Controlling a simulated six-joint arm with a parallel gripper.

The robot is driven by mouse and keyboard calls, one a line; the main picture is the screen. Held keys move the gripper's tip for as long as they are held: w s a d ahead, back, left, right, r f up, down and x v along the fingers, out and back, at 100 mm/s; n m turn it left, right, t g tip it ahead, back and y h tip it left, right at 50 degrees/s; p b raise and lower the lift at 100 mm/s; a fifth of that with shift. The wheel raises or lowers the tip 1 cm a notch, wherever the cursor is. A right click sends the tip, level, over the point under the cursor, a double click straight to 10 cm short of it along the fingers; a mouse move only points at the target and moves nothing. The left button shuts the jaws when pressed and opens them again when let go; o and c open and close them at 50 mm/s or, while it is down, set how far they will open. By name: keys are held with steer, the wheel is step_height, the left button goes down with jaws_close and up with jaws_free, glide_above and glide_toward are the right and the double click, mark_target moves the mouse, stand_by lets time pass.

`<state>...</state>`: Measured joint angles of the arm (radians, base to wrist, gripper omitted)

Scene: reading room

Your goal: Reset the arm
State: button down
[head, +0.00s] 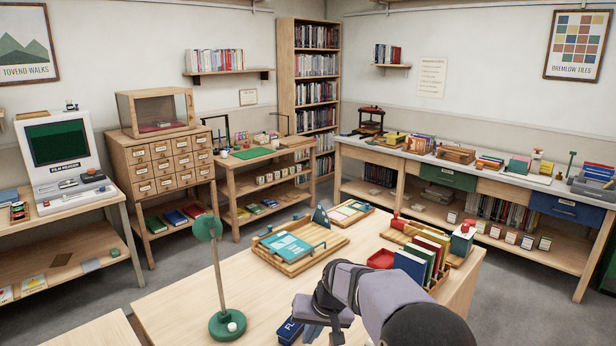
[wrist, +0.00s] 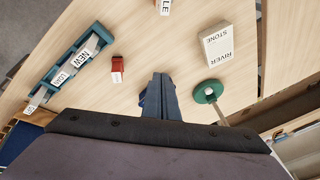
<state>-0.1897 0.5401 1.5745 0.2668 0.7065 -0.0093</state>
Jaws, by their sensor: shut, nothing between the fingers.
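My gripper (head: 312,328) is low over the front of the wooden table (head: 180,290), with its fingers pointing down near the bottom edge of the head view. In the wrist view its fingers (wrist: 160,82) are together, with nothing seen between them. My arm comes in from the lower right. A dark blue thing with white letters (head: 288,330) is beside the fingers in the head view, partly hidden.
A green lamp (head: 227,325) stands left of my gripper. A wooden tray with a teal book (head: 290,246) and a row of upright books (head: 410,266) are behind it. The wrist view shows a red block (wrist: 117,70), a River Stone book (wrist: 217,45) and a blue labelled rack (wrist: 72,62).

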steer(key=s+d+f+g+h, duration=0.1)
steer(key=s+d, duration=0.3)
steer(key=s, duration=0.6)
steer(key=s+d+f+g+h, duration=0.1)
steer(key=s+d, duration=0.4)
steer(key=s, duration=0.5)
steer(key=s+d+f+g, duration=0.1)
steer(key=s+d, duration=0.4)
steer(key=s, duration=0.5)
steer(key=shift+s+d+f+h, duration=0.15)
steer(key=shift+s+d+h, duration=0.15)
steer(key=shift+h, duration=0.1)
